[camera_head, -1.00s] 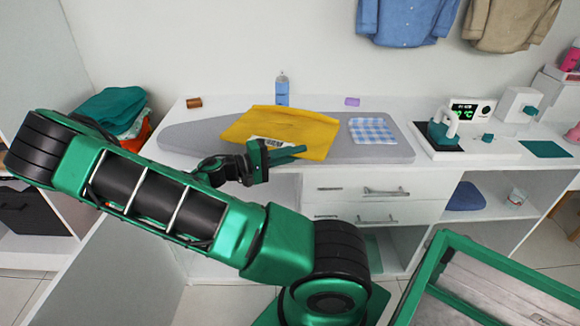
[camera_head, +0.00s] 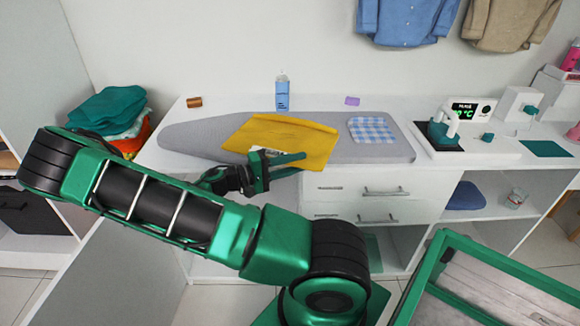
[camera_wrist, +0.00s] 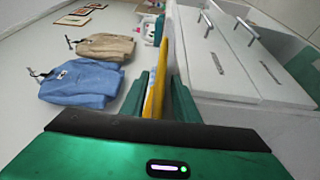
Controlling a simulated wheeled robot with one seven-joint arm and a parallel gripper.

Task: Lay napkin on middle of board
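I cannot tell for sure which one is the napkin. My gripper (camera_head: 290,164) is at the yellow cloth's near edge, with a gap between its fingers. In the wrist view, the yellow cloth (camera_wrist: 158,80) shows edge-on between the green fingers. A white patch beside the fingers is partly hidden.
A blue bottle (camera_head: 282,93), a brown spool (camera_head: 194,102) and a purple block (camera_head: 352,101) stand behind the board. An iron (camera_head: 441,130) on its dock is at the right. Drawers (camera_head: 350,205) are below the front edge. Shirts (camera_head: 402,20) hang on the wall.

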